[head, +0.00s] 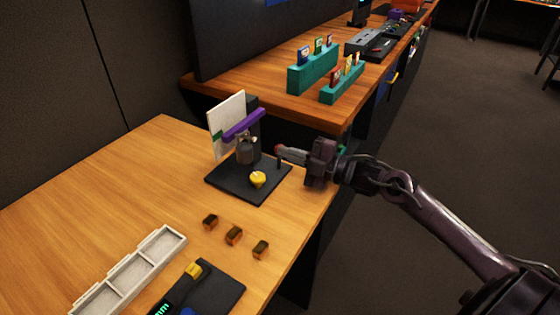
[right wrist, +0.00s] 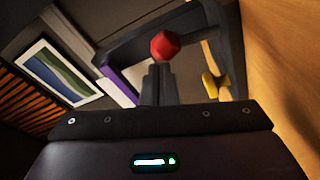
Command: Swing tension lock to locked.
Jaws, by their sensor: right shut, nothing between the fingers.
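In the right wrist view the red knob (right wrist: 165,45) stands just beyond the closed fingers (right wrist: 157,85); contact cannot be told. My left gripper is out of view.
Several small brown blocks (head: 234,235), a white divided tray (head: 135,268) and a dark device with a green readout (head: 215,290) lie nearer on the desk. A white card (head: 226,122) stands behind the panel. Teal racks (head: 313,70) stand on the farther desk.

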